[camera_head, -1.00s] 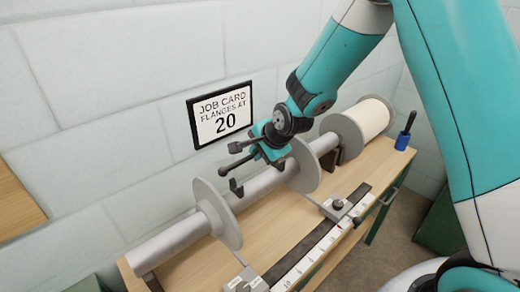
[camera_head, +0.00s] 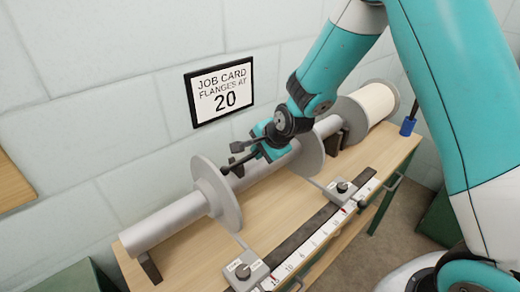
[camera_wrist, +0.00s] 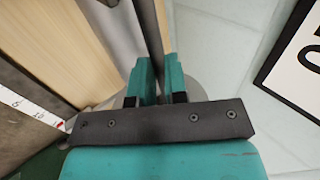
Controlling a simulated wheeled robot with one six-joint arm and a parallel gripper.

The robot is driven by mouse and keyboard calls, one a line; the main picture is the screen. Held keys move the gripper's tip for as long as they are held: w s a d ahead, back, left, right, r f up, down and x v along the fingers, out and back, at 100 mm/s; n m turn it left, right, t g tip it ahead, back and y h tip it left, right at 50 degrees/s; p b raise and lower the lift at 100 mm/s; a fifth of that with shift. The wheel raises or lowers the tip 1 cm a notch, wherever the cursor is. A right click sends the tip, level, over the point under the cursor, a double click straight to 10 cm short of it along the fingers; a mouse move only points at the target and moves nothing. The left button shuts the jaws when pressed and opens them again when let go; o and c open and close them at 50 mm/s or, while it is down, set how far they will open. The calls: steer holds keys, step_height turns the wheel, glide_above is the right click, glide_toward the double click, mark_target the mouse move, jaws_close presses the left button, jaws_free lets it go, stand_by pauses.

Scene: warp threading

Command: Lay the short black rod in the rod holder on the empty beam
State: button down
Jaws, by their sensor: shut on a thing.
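My gripper (camera_head: 258,150) is shut on the short black rod (camera_head: 228,169), whose near end sticks out to the lower left. In the wrist view the dark rod (camera_wrist: 148,35) runs up between the teal fingers. The empty beam (camera_head: 168,222) is a bare grey tube with two round flanges. A small dark hook of the rod holder (camera_head: 238,168) shows on the beam between the flanges, close to the rod's near end. I cannot tell whether they touch. The rest of the holder is hidden by my gripper.
The left flange (camera_head: 215,190) and right flange (camera_head: 309,158) stand on either side of my gripper. A white-wound beam (camera_head: 375,103) is at the back right. A ruler (camera_head: 310,243) with sliding blocks runs along the bench front. The wall card (camera_head: 220,92) reads 20.

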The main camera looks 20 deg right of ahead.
steer(key=shift+f+b, duration=0.35)
steer(key=shift+f, duration=0.1)
stand_by(0.3)
steer(key=c, duration=1.1)
jaws_free()
steer(key=b+v, duration=0.1)
steer(key=v, duration=1.7)
steer(key=s+a+n+g, duration=0.2)
steer(key=s+n, duration=0.5)
steer(key=s+a+r+n+g+y, duration=0.1)
steer(key=s+a+n+g, duration=0.1)
steer(key=s+n, duration=0.5)
steer(key=s+a+n+g, duration=0.2)
steer(key=s+a+n, duration=0.2)
steer(key=s+n, duration=0.2)
steer(key=shift+s+a+r+n+g, duration=0.2)
steer(key=shift+s+r+n+g, duration=0.15)
steer(key=shift+s, duration=0.3)
